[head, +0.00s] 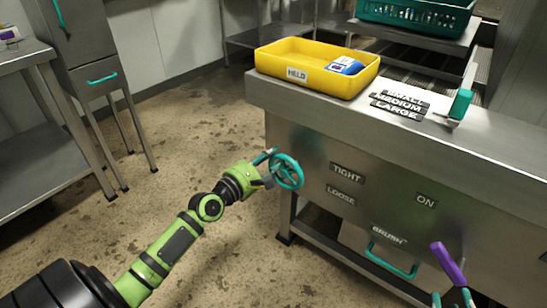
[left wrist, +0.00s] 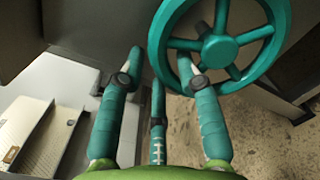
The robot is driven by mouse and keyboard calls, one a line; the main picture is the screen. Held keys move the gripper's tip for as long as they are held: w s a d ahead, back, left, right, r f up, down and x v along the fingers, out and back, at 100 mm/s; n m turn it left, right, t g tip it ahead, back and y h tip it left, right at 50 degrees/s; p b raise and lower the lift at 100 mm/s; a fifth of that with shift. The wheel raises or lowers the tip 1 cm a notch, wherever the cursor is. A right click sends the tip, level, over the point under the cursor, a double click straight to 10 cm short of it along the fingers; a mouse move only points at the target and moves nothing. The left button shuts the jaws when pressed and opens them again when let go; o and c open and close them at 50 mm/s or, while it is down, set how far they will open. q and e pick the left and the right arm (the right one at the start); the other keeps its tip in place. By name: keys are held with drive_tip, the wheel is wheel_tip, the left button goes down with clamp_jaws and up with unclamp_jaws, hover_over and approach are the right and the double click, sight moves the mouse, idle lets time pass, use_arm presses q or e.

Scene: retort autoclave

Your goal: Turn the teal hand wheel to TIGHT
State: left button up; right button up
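The teal hand wheel (head: 287,171) is on the left part of the steel cabinet's front, left of the TIGHT label (head: 347,173) and the LOOSE label (head: 341,195). It also shows large in the left wrist view (left wrist: 220,50), with its hub and spokes. My left gripper (head: 272,157) is at the wheel's left edge. In the left wrist view its teal fingers (left wrist: 160,62) are spread, with the rim's near edge between the tips. I cannot tell whether they touch it. My right gripper's teal fingertips (head: 452,299) show at the lower right, beside a purple bar (head: 449,263).
A yellow HELD bin (head: 308,80) with a blue-and-white item stands on the cabinet top. A teal handle (head: 460,104) rises farther right. A BRUSH drawer (head: 375,248) and an ON label (head: 426,201) are lower right. Floor left of the cabinet is clear.

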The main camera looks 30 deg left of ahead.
use_arm(q)
drive_tip(key=shift+w+d, duration=0.1)
drive_tip(key=shift+w, duration=0.55)
use_arm(e)
drive_tip(key=shift+a+r, duration=0.2)
drive_tip(key=shift+r, duration=0.3)
use_arm(q)
clamp_jaws()
